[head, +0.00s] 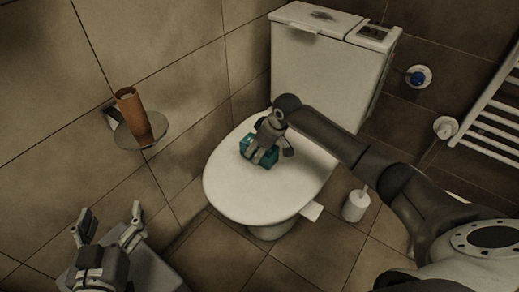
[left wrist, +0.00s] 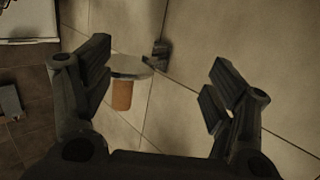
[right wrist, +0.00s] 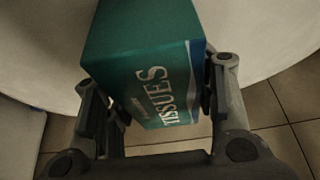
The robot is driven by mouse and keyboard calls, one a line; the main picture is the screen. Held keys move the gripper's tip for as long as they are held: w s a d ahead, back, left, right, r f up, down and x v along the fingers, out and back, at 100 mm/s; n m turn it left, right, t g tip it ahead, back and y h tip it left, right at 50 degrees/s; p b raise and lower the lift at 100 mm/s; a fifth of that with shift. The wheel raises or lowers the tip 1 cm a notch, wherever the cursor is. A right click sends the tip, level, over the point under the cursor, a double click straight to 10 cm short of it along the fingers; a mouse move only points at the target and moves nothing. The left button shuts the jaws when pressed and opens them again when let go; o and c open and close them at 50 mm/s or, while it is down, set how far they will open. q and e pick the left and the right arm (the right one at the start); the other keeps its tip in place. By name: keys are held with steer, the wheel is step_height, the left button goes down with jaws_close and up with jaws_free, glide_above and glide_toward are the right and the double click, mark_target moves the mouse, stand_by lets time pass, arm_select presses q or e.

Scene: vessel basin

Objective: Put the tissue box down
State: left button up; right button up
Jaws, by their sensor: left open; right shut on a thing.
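The teal tissue box (head: 247,151) is at the closed white toilet lid (head: 228,180) in the head view. My right gripper (head: 265,153) is shut on it from above. In the right wrist view the tissue box (right wrist: 145,50) sits between the two fingers of my right gripper (right wrist: 155,105), with its "TISSUES" print showing. Whether the box touches the lid or hangs just above it I cannot tell. My left gripper (head: 110,225) is open and empty at the lower left, away from the toilet; its spread fingers also show in the left wrist view (left wrist: 158,85).
A wall shelf (head: 150,133) holds an orange-brown cylinder (head: 132,108) on the left. The toilet tank (head: 325,65) stands behind the lid. A white brush holder (head: 355,205) stands on the floor at right. A towel radiator (head: 492,110) is at far right. The front of the lid is clear.

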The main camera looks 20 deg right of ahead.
steer(key=o, duration=1.1)
steer(key=shift+f, duration=0.1)
steer(key=shift+c, duration=0.2)
